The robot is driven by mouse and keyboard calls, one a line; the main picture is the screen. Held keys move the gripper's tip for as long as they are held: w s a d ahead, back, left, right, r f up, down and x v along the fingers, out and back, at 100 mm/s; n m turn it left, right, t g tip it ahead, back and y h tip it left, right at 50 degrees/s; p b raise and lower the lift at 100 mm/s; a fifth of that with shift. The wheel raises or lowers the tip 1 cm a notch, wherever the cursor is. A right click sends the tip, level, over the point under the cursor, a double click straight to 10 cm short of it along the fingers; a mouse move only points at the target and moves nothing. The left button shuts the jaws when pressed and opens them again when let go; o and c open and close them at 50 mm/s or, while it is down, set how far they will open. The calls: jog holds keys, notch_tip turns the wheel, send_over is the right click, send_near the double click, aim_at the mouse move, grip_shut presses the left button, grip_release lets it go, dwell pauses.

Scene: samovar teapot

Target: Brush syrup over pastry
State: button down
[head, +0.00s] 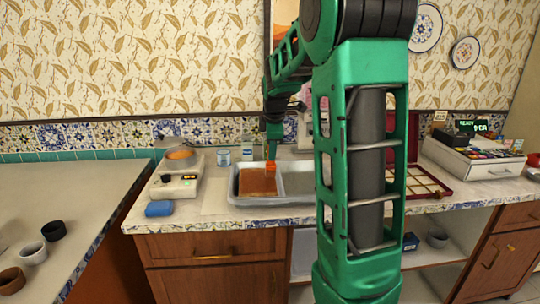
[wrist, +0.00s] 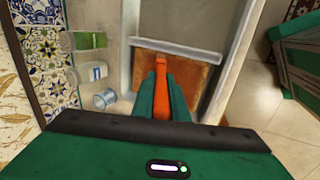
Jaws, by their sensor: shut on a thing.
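My gripper (head: 271,148) hangs over the left part of a grey tray (head: 232,194) and is shut on an orange brush (head: 270,167). In the wrist view my gripper's green fingers (wrist: 163,98) hold the orange brush (wrist: 161,85) between them, pointing away from the wrist. The brown-orange pastry (head: 257,183) lies flat in the tray's left compartment. It also shows in the wrist view (wrist: 200,75), under and around the brush. The brush's lower end is over the pastry's upper right part. I cannot tell whether it touches. A pan or bowl with orange contents (head: 179,154) stands at the left.
A blue-white tin (head: 223,158) stands behind. A red-edged box (head: 415,183) is at right. My arm hides the counter's middle.

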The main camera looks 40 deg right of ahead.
jog(key=w+d, duration=0.4)
jog(key=w, duration=0.2)
dwell(0.8)
jog(key=shift+d, duration=0.1)
notch_tip(320, 180, up, 7)
dwell(0.6)
jog(key=shift+s, duration=0.1)
dwell(0.6)
